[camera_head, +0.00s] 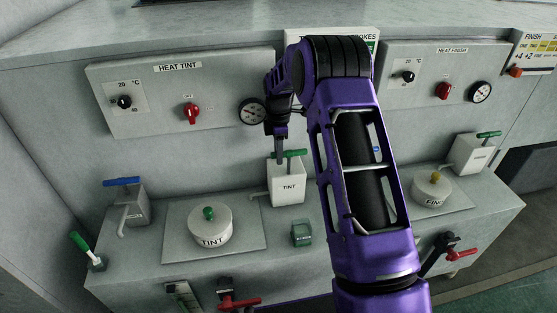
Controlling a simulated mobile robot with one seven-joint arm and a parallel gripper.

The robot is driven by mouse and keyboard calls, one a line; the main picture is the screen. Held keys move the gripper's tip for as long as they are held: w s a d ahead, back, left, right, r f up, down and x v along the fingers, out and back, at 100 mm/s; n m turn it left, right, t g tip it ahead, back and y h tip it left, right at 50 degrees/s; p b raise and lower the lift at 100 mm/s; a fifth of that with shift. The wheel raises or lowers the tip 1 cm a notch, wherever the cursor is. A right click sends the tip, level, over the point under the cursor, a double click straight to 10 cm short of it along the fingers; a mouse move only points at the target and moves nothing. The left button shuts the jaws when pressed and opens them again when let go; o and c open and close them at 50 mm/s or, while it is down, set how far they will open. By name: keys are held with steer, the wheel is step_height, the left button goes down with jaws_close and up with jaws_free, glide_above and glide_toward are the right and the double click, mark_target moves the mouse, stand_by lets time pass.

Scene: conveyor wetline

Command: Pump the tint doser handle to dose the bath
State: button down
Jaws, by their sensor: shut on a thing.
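The tint doser (286,186) is a white box labelled TINT on the grey bench, just left of my forearm. Its green handle (297,153) lies across the top. My gripper (280,158) points down from above and is shut on the green handle near its left part. My purple arm comes up from the bottom right and bends over at the top, hiding the bench right of the doser. The tint bath has a round white lid (211,228) labelled TINT with a green knob, on a plate left of the doser. A thin spout runs from the doser towards it.
The HEAT TINT panel (230,105) with a red knob and a gauge stands behind. A blue-handled grey box (130,202) is at left. A small green block (302,234) sits before the doser. Red-handled valves (238,302) are at the front. The finish side (432,192) is at right.

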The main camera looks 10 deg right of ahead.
step_height(320, 180, up, 2)
steer(key=shift+r+p, duration=0.1)
steer(key=shift+p, duration=0.4)
steer(key=shift+f+b, duration=1.4)
steer(key=shift+f, duration=1.1)
steer(key=c, duration=0.7)
jaws_free()
step_height(320, 180, up, 7)
steer(key=p, duration=0.4)
steer(key=shift+f, duration=0.1)
steer(key=shift+p, duration=0.3)
